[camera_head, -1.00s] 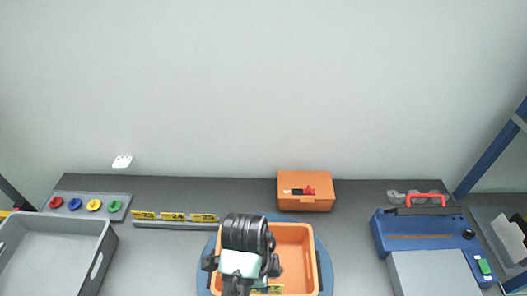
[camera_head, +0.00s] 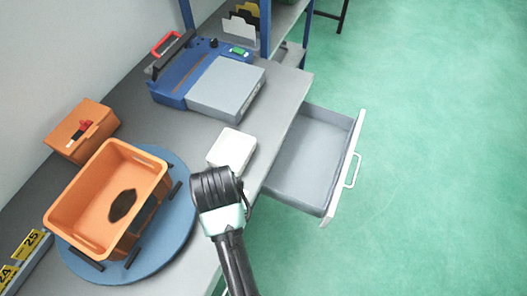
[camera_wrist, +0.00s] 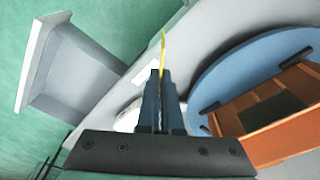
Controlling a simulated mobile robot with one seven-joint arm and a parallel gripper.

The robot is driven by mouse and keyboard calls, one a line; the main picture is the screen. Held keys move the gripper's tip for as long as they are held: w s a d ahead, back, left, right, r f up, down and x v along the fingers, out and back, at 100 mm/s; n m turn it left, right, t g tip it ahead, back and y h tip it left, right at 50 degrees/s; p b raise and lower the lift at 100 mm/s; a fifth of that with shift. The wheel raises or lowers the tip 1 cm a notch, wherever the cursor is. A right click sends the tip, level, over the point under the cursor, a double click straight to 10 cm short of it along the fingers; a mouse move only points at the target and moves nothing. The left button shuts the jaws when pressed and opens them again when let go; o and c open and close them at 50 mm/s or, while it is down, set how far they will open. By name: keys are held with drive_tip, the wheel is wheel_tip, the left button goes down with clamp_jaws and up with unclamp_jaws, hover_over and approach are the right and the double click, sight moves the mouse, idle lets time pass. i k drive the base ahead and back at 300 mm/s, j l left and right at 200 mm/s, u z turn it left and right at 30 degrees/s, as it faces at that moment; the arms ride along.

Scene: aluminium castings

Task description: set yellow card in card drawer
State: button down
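My gripper (camera_wrist: 161,88) is shut on a thin yellow card (camera_wrist: 163,48), seen edge-on and standing up between the fingertips in the wrist view. In the head view my wrist hides the fingers and the card. An open grey drawer (camera_head: 313,140) with a white front and handle juts out from the table's front edge, right of my wrist. Its visible inside looks empty. The drawer also shows at the left of the wrist view (camera_wrist: 75,75). The card is beside the drawer, apart from it, on the table side.
An orange bin (camera_head: 155,172) stands on a blue turntable (camera_head: 183,215), with a dark patch inside. A white box (camera_head: 232,150) lies near the table's front edge. A blue and grey machine (camera_head: 225,88) and an orange box (camera_head: 100,115) stand farther back. Green floor is clear beyond the drawer.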

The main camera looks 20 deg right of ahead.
sight(303, 178)
drive_tip(key=i+l, duration=0.15)
drive_tip(key=l, duration=0.2)
drive_tip(key=i+l, duration=0.1)
drive_tip(key=l, duration=0.25)
drive_tip(key=i+l, duration=0.15)
drive_tip(key=l, duration=0.2)
drive_tip(key=i+l, duration=0.1)
drive_tip(key=l, duration=0.25)
drive_tip(key=i+l+z, duration=0.1)
drive_tip(key=l, duration=0.25)
drive_tip(key=i, duration=0.05)
